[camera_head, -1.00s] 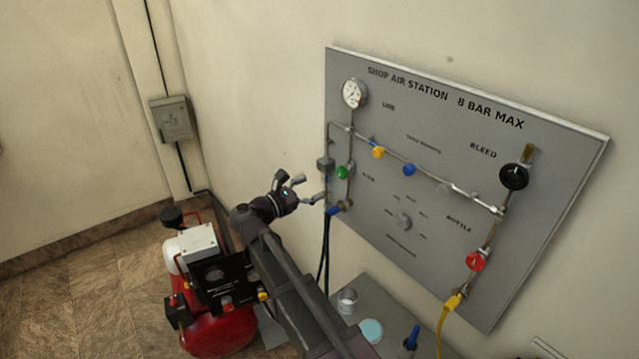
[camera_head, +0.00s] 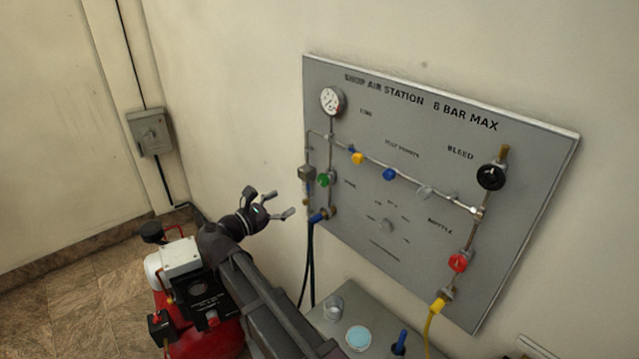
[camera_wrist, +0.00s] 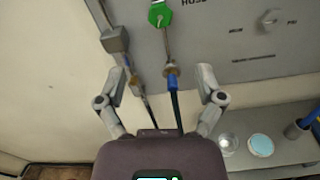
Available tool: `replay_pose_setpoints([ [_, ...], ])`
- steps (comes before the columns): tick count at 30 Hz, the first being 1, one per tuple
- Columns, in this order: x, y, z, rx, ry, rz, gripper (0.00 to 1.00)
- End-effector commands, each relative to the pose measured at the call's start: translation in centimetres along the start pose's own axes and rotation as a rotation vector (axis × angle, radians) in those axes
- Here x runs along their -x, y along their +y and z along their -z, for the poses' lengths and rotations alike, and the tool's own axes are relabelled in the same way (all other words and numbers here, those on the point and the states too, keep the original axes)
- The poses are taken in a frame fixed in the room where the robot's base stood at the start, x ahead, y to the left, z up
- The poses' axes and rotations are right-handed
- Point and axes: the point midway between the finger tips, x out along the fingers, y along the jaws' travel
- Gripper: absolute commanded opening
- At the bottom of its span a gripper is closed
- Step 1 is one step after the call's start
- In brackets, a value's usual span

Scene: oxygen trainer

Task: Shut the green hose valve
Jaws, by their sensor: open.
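The green hose valve (camera_head: 324,180) is a small green knob on the left part of the grey wall panel (camera_head: 440,270). In the wrist view the green knob (camera_wrist: 159,15) is at the top, ahead of the fingers, with a pipe running down from it to a blue hose end (camera_wrist: 173,84). My gripper (camera_head: 270,203) is open and empty, to the left of the panel and a little lower than the green knob. In the wrist view its two fingers (camera_wrist: 163,82) are spread either side of the hoses, apart from the knob.
A gauge (camera_head: 332,100), a yellow knob (camera_head: 357,158), a blue knob (camera_head: 389,174), a black bleed knob (camera_head: 491,177) and a red knob (camera_head: 458,262) are on the panel. A red compressor (camera_head: 216,342) stands lower left. A grey bench (camera_head: 322,314) with small containers lies below the panel.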

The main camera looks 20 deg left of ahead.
Motion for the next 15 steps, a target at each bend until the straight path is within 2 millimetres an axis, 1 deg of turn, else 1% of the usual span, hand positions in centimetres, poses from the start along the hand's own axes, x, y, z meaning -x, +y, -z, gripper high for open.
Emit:
replay_pose_setpoints([
  [8, -0.6, 0.0, 0.0, 0.000, 0.000, 0.002, 0.87],
  [11, -1.2, 0.0, 0.0, 0.000, 0.000, 0.002, 0.87],
  [15, -2.6, 0.0, 0.0, 0.000, 0.000, 0.002, 0.87],
])
